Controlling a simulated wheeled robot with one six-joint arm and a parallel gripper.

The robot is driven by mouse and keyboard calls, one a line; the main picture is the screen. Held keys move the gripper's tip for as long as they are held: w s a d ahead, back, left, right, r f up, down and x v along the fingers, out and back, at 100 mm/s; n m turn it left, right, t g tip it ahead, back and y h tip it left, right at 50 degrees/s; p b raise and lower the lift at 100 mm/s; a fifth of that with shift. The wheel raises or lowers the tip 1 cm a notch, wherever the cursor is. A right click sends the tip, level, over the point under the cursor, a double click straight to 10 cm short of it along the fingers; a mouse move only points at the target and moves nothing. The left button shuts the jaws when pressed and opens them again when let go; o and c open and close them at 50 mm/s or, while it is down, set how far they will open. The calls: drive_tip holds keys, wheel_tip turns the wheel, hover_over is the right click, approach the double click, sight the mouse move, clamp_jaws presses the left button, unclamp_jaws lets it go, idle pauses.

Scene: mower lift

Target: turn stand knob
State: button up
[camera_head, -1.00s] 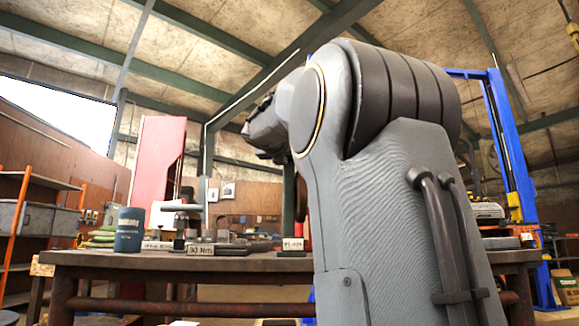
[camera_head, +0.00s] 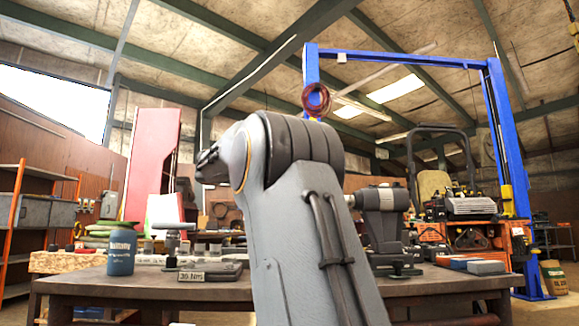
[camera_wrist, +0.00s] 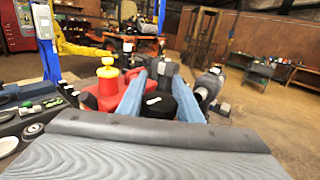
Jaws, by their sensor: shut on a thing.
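In the wrist view the two blue-grey fingers of my gripper (camera_wrist: 159,84) rise on either side of a dark round knob-like thing (camera_wrist: 158,104) with a small white mark on top. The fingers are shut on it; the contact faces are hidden. I cannot tell for certain that it is the stand knob. In the head view my arm covers the middle of the bench, and my gripper and the knob do not show there.
The workbench (camera_head: 130,288) holds a blue bottle (camera_head: 122,250), a "30 Nm" card (camera_head: 191,276) and a grey machine on a dark base (camera_head: 383,222). A red container with a yellow top (camera_wrist: 107,84) stands close left of my fingers. A blue lift (camera_head: 503,140) stands behind.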

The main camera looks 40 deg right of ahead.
drive_tip(key=shift+s+a+r+m+g+y+p, duration=0.1)
drive_tip(key=shift+s+m+g+y+p, duration=0.2)
drive_tip(key=shift+m+g+p, duration=1.45)
drive_tip(key=shift+s+d+r+n+g+y+p, duration=0.25)
drive_tip(key=shift+g+p, duration=0.4)
drive_tip(key=shift+p, duration=2.65)
drive_tip(key=shift+s+a+f+m+g+y+p, duration=0.1)
drive_tip(key=shift+s+a+m+g+y+p, duration=0.2)
drive_tip(key=shift+m+g+p, duration=1.5)
drive_tip(key=y+p, duration=0.1)
drive_tip(key=p, duration=0.3)
drive_tip(key=shift+s+n, duration=0.15)
drive_tip(key=shift+n, duration=0.25)
drive_tip(key=shift+s+a+f+m+g+y+p, duration=0.15)
drive_tip(key=shift+m+g+y+p, duration=0.2)
drive_tip(key=shift+g+p, duration=0.65)
drive_tip(key=shift+t, duration=0.3)
drive_tip(key=o, duration=1)
